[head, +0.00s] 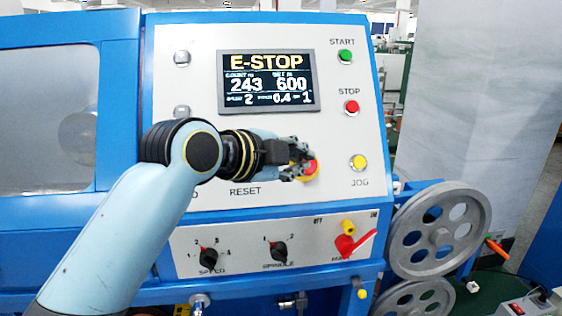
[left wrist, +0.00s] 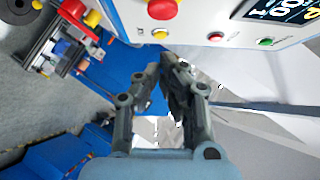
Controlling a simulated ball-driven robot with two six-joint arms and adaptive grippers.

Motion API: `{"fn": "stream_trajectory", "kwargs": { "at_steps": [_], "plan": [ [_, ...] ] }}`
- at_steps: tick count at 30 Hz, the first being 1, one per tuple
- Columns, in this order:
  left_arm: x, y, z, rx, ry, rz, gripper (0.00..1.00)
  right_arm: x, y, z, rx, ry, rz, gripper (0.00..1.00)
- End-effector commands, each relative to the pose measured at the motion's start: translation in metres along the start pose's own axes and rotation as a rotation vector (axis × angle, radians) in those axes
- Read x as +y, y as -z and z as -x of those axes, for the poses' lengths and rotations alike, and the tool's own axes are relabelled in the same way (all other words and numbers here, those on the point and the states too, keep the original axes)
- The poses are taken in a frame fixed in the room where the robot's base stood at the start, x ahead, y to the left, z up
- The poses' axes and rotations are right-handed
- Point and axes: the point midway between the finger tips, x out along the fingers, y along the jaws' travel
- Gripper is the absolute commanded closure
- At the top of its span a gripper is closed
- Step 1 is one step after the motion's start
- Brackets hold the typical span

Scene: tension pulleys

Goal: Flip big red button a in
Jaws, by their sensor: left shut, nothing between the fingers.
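The big red button (head: 313,168) is a round red cap on a yellow base, low on the white panel right of the RESET label in the head view. My left gripper (head: 303,165) covers much of it there. In the left wrist view the big red button (left wrist: 162,8) shows at the top edge, with a gap in the picture between it and my left fingertips (left wrist: 172,62). My left gripper is shut and empty. Whether it touches the button, and how far in the button sits, I cannot tell. The screen (head: 268,80) reads E-STOP. My right gripper is out of view.
A yellow JOG button (head: 358,162), a small red STOP button (head: 351,107) and a green START button (head: 345,56) sit right of the screen. Below are black knobs (head: 208,258) and a red switch handle (head: 352,243). Grey pulleys (head: 440,232) stand at right.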

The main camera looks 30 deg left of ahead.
Motion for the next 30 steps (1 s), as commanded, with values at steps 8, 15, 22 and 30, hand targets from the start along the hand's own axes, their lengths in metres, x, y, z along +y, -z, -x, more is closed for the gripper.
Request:
{"fn": "stream_trajectory", "kwargs": {
  "at_steps": [8,15,22,30],
  "plan": [
    [0.000,0.000,0.041,0.000,0.002,-0.002,1.00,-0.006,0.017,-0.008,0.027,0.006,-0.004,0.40],
    [-0.001,0.001,0.048,0.001,0.001,0.000,1.00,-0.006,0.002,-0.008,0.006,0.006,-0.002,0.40],
    [-0.001,0.001,0.048,0.001,0.001,0.000,1.00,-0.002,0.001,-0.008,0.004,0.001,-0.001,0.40],
    [0.015,-0.005,0.044,-0.003,-0.011,0.004,1.00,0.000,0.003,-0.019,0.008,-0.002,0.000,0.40]
  ]
}}
